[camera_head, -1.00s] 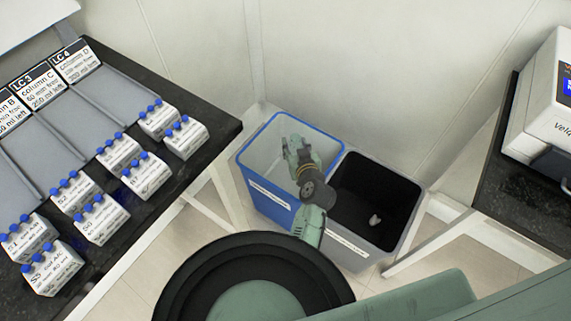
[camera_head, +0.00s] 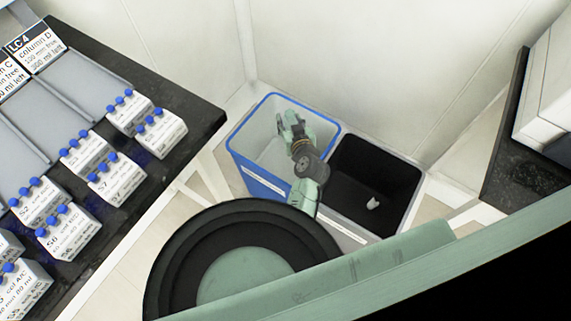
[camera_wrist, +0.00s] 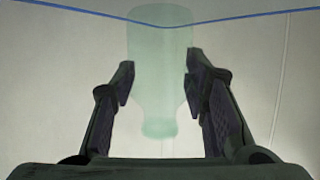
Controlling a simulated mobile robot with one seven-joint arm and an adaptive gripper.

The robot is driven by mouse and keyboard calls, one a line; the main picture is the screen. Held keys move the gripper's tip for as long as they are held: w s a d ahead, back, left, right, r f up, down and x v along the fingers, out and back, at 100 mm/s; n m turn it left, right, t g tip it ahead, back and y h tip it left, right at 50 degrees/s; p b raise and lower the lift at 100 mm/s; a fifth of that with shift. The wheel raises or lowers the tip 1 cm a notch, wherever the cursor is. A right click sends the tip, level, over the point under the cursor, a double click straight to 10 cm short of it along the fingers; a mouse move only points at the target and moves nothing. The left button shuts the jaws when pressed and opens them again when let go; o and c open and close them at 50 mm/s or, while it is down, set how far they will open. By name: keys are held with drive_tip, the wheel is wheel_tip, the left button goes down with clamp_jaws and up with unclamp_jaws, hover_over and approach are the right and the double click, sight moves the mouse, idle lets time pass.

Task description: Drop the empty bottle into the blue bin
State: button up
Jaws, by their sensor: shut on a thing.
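The blue bin (camera_head: 252,180) stands on the floor at the middle of the head view, with a blue rim, a pale inside and a white label. My gripper (camera_head: 288,122) is over its opening, reaching in from the front right. In the wrist view my gripper (camera_wrist: 160,72) is shut on the pale green, see-through bottle (camera_wrist: 160,110), with one finger on each side. The bin's blue rim line crosses the top of that view. In the head view the bottle is too hidden by the gripper to make out clearly.
A grey bin (camera_head: 405,190) with a black inside stands against the blue one, holding a small white scrap (camera_head: 373,202). A dark bench (camera_head: 190,105) with several blue-capped white boxes is at left. Another dark bench (camera_head: 510,185) with a white machine is at right.

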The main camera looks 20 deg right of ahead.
drive_tip(key=shift+f, duration=0.75)
drive_tip(key=o, duration=1.3)
drive_tip(key=shift+c, duration=0.2)
drive_tip(key=shift+r, duration=0.1)
wheel_tip(320, 180, up, 10)
